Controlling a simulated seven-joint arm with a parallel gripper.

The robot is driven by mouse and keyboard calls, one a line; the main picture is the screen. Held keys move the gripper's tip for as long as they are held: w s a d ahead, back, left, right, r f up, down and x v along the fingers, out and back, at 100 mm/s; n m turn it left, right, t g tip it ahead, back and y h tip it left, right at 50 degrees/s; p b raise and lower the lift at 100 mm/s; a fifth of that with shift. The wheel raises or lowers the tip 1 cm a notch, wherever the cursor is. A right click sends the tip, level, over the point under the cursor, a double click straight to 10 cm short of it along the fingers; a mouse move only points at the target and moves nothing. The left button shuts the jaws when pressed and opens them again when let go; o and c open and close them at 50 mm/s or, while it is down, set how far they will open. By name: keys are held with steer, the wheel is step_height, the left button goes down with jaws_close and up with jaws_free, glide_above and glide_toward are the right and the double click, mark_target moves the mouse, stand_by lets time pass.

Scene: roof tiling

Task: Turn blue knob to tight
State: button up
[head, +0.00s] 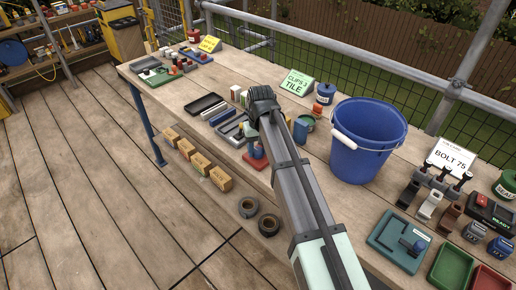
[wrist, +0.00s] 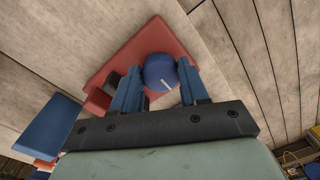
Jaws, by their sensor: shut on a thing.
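The blue knob (wrist: 159,70) is round, with a short white line on its top. It sits on a red base plate (wrist: 128,52), which lies on the wooden table. My gripper (wrist: 160,80) has its blue fingers on either side of the knob, shut on it. In the head view the red base (head: 253,162) shows at the table's near edge, below the end of my arm; the knob there is hard to tell from the fingers. I cannot read any tight mark on the base.
A blue bucket (head: 367,140) stands to the right of my arm. Dark trays (head: 206,104) lie to the left, with small pots beyond. A blue block (wrist: 47,128) is left of my gripper in the wrist view. Bare tabletop lies around the base's far side.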

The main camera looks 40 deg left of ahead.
mark_target(260, 151)
steer(key=shift+c, duration=1)
steer(key=shift+m, duration=0.8)
steer(key=o, duration=1.1)
steer(key=shift+c, duration=0.2)
step_height(260, 151, up, 14)
steer(key=shift+w+d, duration=0.15)
steer(key=shift+w, duration=0.05)
steer(key=shift+f, duration=0.1)
